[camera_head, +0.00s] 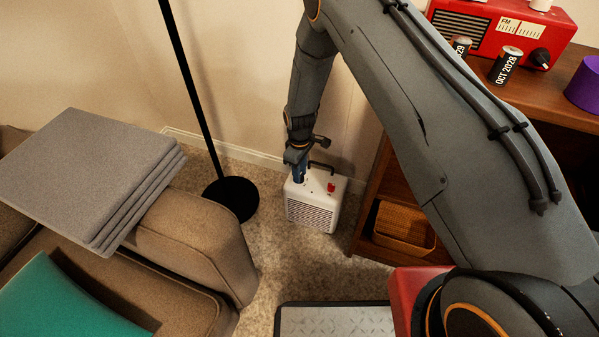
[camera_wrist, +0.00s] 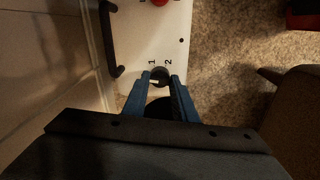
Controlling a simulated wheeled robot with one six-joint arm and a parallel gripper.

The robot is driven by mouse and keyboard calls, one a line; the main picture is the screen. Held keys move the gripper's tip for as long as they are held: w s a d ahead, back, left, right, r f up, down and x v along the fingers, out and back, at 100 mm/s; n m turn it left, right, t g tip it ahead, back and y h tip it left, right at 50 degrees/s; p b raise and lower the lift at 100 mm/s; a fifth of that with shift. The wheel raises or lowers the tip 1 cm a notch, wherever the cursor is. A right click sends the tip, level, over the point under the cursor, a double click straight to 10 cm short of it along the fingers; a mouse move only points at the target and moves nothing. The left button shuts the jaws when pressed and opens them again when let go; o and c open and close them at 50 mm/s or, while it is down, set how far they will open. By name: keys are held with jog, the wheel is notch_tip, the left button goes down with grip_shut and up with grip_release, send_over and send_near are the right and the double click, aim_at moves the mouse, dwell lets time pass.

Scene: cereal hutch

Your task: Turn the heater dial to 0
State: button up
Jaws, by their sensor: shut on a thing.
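The white heater (camera_head: 312,203) stands on the carpet between the lamp and the wooden cabinet. Its top panel (camera_wrist: 190,28) fills the upper middle of the wrist view, with the marks 1 and 2 beside the dark dial (camera_wrist: 159,75). My gripper (camera_head: 300,178) reaches down to the heater's top from above. In the wrist view its blue fingers (camera_wrist: 160,82) are closed on either side of the dial. A light pointer mark shows on the dial near the left finger. The 0 mark is not visible, and the fingers hide part of the panel.
A black handle (camera_wrist: 112,40) and a red knob (camera_head: 331,187) are also on the heater's top. A black floor lamp (camera_head: 232,198) and a sofa (camera_head: 190,235) are on the left. The wooden cabinet (camera_head: 365,205) with a basket (camera_head: 402,228) is close on the right.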

jog(key=shift+n, duration=0.8)
jog(key=o, duration=1)
jog(key=shift+o, duration=0.2)
jog(key=shift+r, duration=0.15)
jog(key=shift+r+p, duration=0.75)
jog(key=shift+r, duration=3.05)
jog(key=shift+r, duration=0.1)
